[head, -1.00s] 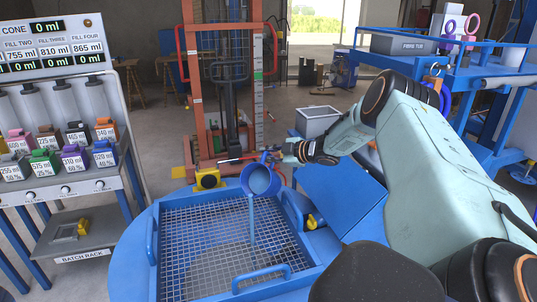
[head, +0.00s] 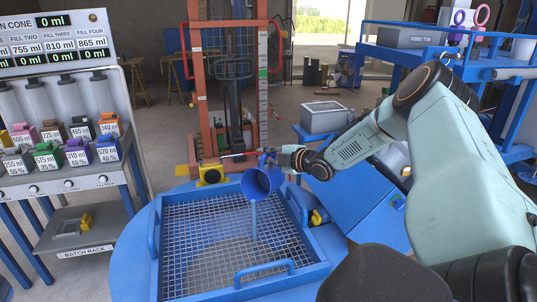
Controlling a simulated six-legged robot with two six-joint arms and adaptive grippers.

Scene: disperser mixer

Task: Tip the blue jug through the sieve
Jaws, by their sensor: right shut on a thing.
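The blue jug (head: 256,184) is tipped over the back part of the sieve, its mouth facing down and toward me. A thin blue stream (head: 254,222) falls from it onto the mesh. The sieve (head: 205,237) is a wire mesh in a blue frame with handles, lying on a round blue vessel top. My right gripper (head: 277,160) is shut on the jug at its far right side; the jug partly hides the fingertips. My left gripper is not in view.
A rack with several coloured, labelled containers (head: 77,152) stands at the left above a batch rack shelf (head: 80,229). A red lift frame (head: 199,90) stands behind the sieve. A grey bin (head: 325,117) and blue cart (head: 450,58) are at the right.

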